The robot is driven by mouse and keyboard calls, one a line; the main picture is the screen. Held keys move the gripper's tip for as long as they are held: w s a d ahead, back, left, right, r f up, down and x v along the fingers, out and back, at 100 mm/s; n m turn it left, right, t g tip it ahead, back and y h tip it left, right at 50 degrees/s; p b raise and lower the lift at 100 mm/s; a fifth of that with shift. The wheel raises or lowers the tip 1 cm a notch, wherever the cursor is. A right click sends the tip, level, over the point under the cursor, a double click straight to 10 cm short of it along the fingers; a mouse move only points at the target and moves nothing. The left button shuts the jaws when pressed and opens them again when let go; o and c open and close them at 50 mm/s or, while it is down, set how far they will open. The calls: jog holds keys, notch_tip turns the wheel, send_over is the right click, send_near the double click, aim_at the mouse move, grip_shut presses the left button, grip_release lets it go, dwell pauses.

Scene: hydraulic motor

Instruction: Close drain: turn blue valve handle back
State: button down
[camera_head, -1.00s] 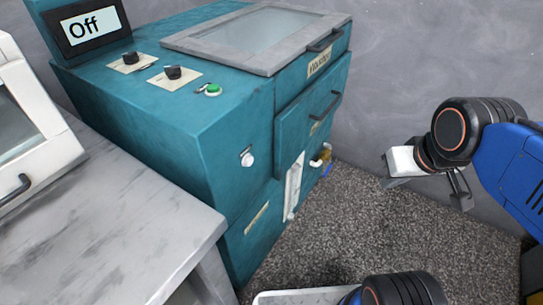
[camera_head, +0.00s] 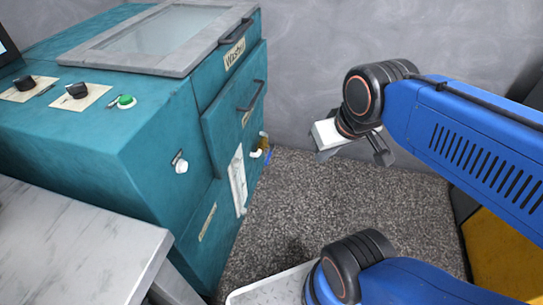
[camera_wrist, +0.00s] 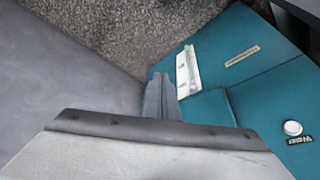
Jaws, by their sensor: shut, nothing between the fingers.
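The blue valve handle (camera_head: 267,155) is a small blue piece beside a brass-coloured fitting (camera_head: 264,142), low on the far right side of the teal machine (camera_head: 150,140). It is tiny in the head view, and its angle is hard to tell. I cannot make it out in the wrist view. My gripper (camera_head: 383,152) is in the air to the right of the valve, clearly apart from it. In the wrist view its fingers (camera_wrist: 161,97) are together and empty, with floor and machine beyond them.
The machine has a lidded top (camera_head: 165,40), a black drawer handle (camera_head: 252,96), a green button (camera_head: 125,101) and a white strip (camera_head: 238,180). A grey table (camera_head: 70,250) stands at the lower left. Bare speckled floor (camera_head: 310,190) lies between machine and arm, before a grey wall.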

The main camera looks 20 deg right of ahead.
dwell(0.4)
jog(key=c, duration=1.8)
grip_release()
jog(key=shift+w, duration=0.1)
jog(key=shift+o, duration=0.3)
jog(key=shift+w, duration=0.35)
jog(key=m+g+y, duration=0.2)
jog(key=m+g, duration=0.2)
jog(key=m, duration=0.3)
send_over(268, 158)
jog(key=s+d, duration=0.2)
jog(key=d, duration=0.1)
notch_tip(268, 158, down, 21)
jog(key=f, duration=0.5)
jog(key=w+a+f, duration=0.1)
jog(key=f, duration=0.5)
jog(key=a+f, duration=0.1)
jog(key=f, duration=0.4)
jog(key=shift+w+a+f, duration=0.15)
jog(key=shift+w+a, duration=0.1)
jog(key=shift+w, duration=0.15)
jog(key=shift+c, duration=0.6)
grip_shut()
